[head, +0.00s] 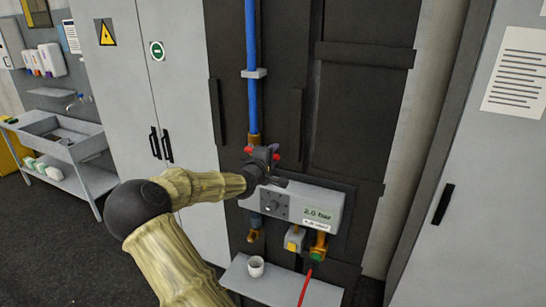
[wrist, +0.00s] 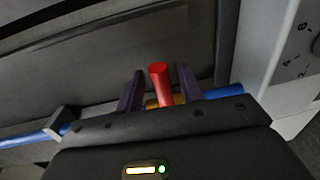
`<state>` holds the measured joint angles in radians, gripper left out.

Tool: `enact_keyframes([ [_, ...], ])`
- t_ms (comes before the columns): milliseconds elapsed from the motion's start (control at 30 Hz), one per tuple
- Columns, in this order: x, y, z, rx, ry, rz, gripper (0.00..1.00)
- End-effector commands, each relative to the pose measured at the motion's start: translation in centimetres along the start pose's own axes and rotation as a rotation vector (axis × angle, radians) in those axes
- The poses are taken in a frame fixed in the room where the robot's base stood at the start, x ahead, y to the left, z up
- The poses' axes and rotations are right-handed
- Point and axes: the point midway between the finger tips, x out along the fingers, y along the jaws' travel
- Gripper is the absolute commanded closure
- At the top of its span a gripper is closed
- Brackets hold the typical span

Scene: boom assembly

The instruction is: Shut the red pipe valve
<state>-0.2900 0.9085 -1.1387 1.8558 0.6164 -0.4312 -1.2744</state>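The red valve handle (wrist: 160,80) stands up between my gripper's two dark fingers (wrist: 159,76) in the wrist view, with a visible gap on each side. My gripper is open around the handle. The handle points across the blue pipe (wrist: 222,94), and part of the brass valve body (wrist: 180,99) shows behind the fingers. In the head view, my gripper (head: 262,154) is at the valve, below the brass fitting (head: 253,139) on the vertical blue pipe (head: 250,60). Red parts (head: 248,149) show beside it; the rest of the valve is hidden.
A grey box (head: 319,203) with a dial and a 2.0 bar display is just below the valve. A shelf (head: 278,286) holds a white cup (head: 256,266). A red hose (head: 304,289) hangs nearby. A grey cabinet (head: 122,80) and sink bench (head: 88,140) stand left.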

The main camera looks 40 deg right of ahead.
Motion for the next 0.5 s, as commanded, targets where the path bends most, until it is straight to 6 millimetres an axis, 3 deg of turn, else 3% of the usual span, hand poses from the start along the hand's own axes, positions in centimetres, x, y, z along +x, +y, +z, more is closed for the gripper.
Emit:
enact_keyframes([
  [267,-0.5,-0.1,0.0,0.001,-0.001,-0.001,0.63],
  [500,-3.0,-0.4,-0.1,0.002,0.002,0.000,0.63],
])
